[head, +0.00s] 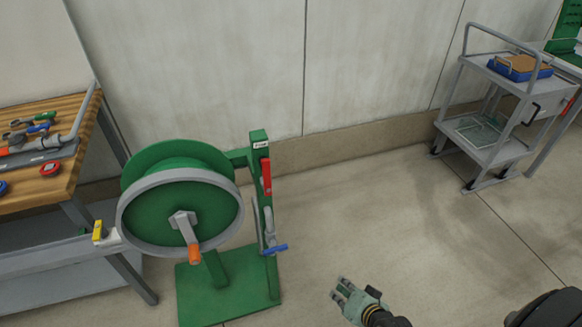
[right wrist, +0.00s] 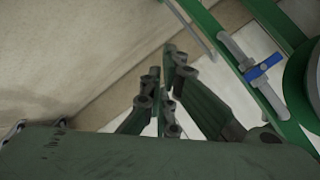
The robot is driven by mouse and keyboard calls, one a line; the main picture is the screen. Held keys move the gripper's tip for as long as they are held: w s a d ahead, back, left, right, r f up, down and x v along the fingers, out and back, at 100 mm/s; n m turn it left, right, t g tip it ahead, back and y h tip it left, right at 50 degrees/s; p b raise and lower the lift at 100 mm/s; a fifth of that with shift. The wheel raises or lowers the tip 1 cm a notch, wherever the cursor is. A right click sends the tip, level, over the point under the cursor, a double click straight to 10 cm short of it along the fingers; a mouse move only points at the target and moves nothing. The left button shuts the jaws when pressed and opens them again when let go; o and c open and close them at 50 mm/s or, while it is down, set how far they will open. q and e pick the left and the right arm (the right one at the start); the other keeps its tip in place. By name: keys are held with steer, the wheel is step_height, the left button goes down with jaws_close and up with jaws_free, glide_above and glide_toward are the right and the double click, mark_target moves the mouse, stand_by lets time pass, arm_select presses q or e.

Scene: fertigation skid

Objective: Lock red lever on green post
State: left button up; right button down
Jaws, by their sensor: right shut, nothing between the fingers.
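The green post (head: 256,165) stands upright at the right side of a green hose reel, with a small white label near its top. The red lever (head: 266,177) lies upright along the post's upper part. Below it, a grey pipe carries a blue valve handle (head: 273,249); the blue handle also shows in the right wrist view (right wrist: 264,66). My right gripper (head: 342,288) is shut and empty, low over the floor, right of the post and apart from it. Its fingers (right wrist: 172,82) fill the middle of the right wrist view. The red lever is not visible there. My left gripper is not in view.
The reel's crank has an orange grip (head: 194,254). A wooden-topped workbench (head: 60,185) with tools stands at left, and a grey trolley (head: 510,152) at back right. The floor (head: 370,200) between post and trolley is clear.

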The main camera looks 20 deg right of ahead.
mark_target(265, 174)
steer(key=w+a+r+m+t+y, duration=0.1)
steer(key=w+r+m+t, duration=0.1)
steer(key=r, duration=1)
steer(key=w+a+r+m+t+y+p, duration=0.1)
steer(key=w+r+m+t, duration=0.1)
steer(key=r, duration=1)
steer(key=w+a+r+m+t, duration=0.1)
steer(key=w+r+m+t, duration=0.2)
steer(key=r, duration=0.9)
steer(key=shift+w+y, duration=0.4)
steer(key=shift+w, duration=0.35)
steer(key=w+a+p, duration=0.4)
steer(key=w+a, duration=0.2)
steer(key=w, duration=0.4)
steer(key=shift+p, duration=0.3)
steer(key=shift+f, duration=0.1)
